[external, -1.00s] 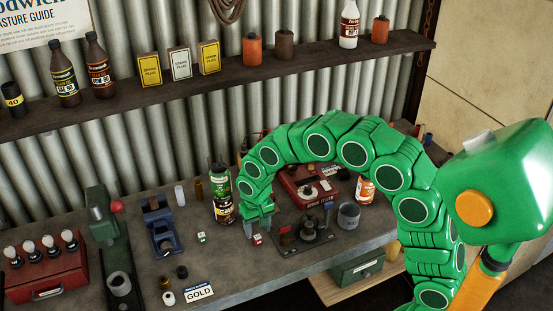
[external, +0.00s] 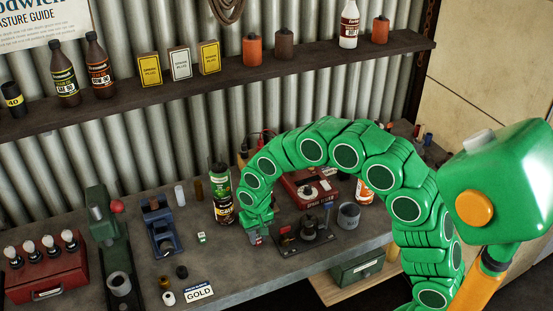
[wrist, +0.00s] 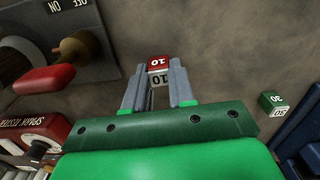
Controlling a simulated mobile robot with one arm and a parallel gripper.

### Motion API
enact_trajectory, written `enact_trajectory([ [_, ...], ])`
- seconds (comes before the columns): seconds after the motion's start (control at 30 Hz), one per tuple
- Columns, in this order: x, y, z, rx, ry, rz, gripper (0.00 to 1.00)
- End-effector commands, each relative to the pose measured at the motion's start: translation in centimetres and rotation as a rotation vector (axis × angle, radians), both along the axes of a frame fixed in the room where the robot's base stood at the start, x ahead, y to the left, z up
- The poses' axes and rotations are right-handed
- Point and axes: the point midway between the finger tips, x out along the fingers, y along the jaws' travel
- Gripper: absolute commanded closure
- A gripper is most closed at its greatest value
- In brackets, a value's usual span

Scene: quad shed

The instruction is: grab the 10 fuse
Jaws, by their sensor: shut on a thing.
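The 10 fuse (wrist: 158,64) is a small block with a red top and a white side, both marked 10. In the wrist view it sits between the tips of my gripper (wrist: 160,78), which is shut on it. In the external view my gripper (external: 256,236) points down at the bench, just left of a dark plate with a round fixture. The fuse is mostly hidden there by the fingers. I cannot tell whether it touches the bench.
A green 30 fuse (external: 202,237) lies to the left on the bench (external: 232,275). A dark fixture plate (external: 306,237) stands close on the right. Cans (external: 223,208) stand behind on the left, and a red spark tester (external: 305,188) is behind.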

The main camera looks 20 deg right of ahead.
Motion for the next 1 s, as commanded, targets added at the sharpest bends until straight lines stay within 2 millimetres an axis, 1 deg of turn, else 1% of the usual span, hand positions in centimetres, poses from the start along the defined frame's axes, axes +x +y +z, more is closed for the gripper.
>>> enact_trajectory([
  [0.17, 0.0, 0.0, 0.1, 0.0, 0.0, 0.0, 1.0],
  [0.27, 0.0, 0.0, 0.4, 0.001, -0.002, 0.0, 1.0],
  [0.37, 0.1, 0.0, 1.4, 0.002, -0.003, -0.001, 1.0],
  [0.5, 0.1, 0.0, 3.4, 0.001, -0.003, -0.001, 1.0],
  [0.67, -1.2, -0.7, 4.7, 0.001, -0.002, 0.0, 1.0],
  [0.87, -2.9, -1.6, 7.1, 0.001, -0.004, 0.0, 1.0],
  [1.0, -4.2, -2.3, 9.1, 0.002, -0.004, -0.001, 1.0],
])
